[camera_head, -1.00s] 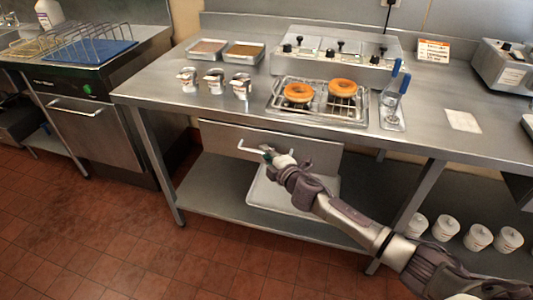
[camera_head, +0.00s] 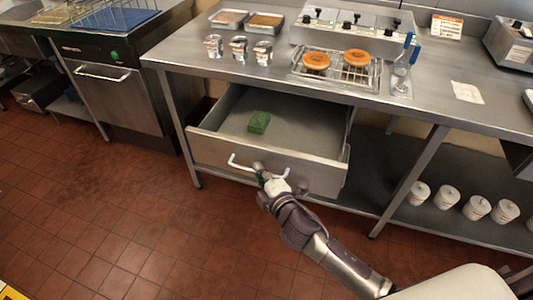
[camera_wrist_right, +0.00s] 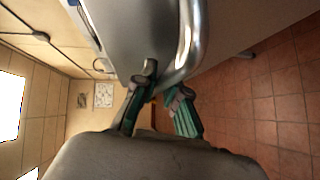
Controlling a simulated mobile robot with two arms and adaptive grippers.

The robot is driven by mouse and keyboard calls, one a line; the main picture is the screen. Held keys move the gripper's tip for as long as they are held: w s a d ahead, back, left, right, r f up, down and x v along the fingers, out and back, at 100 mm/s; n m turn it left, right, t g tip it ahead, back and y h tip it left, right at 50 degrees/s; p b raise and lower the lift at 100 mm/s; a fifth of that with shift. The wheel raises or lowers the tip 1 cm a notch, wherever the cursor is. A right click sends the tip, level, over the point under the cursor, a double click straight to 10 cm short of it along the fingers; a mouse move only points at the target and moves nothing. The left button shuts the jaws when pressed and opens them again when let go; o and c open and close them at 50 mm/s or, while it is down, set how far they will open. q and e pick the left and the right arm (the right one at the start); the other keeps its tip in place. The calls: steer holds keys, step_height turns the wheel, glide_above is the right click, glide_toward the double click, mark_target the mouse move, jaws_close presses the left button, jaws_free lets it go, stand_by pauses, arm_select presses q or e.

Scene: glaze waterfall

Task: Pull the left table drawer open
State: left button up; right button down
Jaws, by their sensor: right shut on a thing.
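The left table drawer (camera_head: 262,163) is pulled well out from under the steel table (camera_head: 437,104), and its inside shows. A green sponge-like block (camera_head: 259,122) lies on the drawer floor. The drawer's bar handle (camera_head: 240,166) is on its front face. My right gripper (camera_head: 266,178) is at the right part of the handle, shut on it. In the right wrist view, the gripper's green-padded fingers (camera_wrist_right: 155,108) are beside the shiny handle bar (camera_wrist_right: 187,45); the exact grip is partly hidden. My left gripper is not in view.
White tubs (camera_head: 447,197) stand on the lower shelf. An oven-like unit (camera_head: 115,90) stands at left. The tiled floor (camera_head: 130,210) before the drawer is clear.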

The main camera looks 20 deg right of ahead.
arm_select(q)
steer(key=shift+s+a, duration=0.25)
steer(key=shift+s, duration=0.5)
arm_select(e)
steer(key=s+a, duration=0.2)
steer(key=s, duration=0.1)
steer(key=shift+s+a, duration=0.2)
steer(key=shift+s, duration=0.1)
steer(key=c, duration=1.2)
jaws_free()
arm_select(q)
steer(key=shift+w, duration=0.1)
arm_select(e)
steer(key=v, duration=1.2)
